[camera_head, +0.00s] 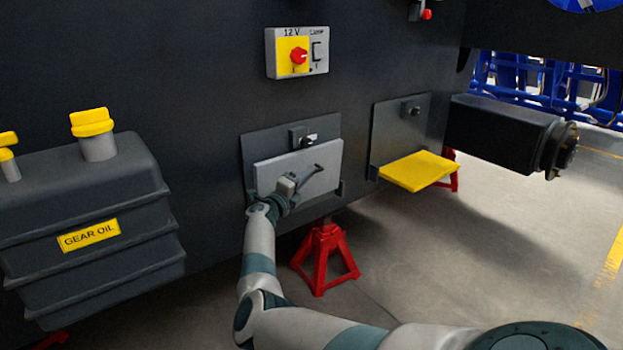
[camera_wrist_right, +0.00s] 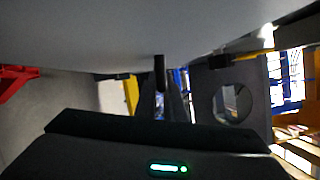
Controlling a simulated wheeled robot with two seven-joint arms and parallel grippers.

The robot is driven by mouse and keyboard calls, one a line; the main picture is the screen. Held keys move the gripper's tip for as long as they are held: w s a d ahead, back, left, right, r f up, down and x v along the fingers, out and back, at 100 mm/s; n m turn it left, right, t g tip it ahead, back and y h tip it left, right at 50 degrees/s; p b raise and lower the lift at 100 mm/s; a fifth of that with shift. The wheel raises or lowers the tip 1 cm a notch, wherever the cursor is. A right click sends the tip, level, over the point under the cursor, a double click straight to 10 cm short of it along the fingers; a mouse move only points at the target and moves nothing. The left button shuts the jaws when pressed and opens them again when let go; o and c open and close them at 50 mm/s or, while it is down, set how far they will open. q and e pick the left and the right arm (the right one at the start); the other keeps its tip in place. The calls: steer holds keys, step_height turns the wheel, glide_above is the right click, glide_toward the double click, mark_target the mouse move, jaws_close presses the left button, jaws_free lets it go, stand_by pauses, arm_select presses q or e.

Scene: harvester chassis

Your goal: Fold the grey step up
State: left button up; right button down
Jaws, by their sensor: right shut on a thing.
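The grey step (camera_head: 325,165) is a flat light-grey panel on a dark backing plate (camera_head: 250,140) on the chassis wall. It stands nearly upright, tilted a little out from the plate. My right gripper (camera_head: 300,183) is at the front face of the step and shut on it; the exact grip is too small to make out. In the right wrist view the step (camera_wrist_right: 150,35) fills the top, just above the dark gripper body. A small dark latch (camera_head: 302,138) sits above the step. My left gripper is not in view.
A yellow step (camera_head: 420,171) sticks out flat to the right. A red stand (camera_head: 324,257) is below the grey step. A grey oil tank (camera_head: 85,215) is on the left, and a switch box (camera_head: 297,53) is above. The floor at right is clear.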

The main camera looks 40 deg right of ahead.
steer(key=shift+w+d+r, duration=0.1)
steer(key=shift+w+r, duration=0.3)
steer(key=shift+w, duration=0.3)
steer(key=shift+r, duration=0.1)
steer(key=c, duration=1.8)
jaws_free()
steer(key=shift+w, duration=0.1)
steer(key=shift+c, duration=0.2)
steer(key=shift+f, duration=0.2)
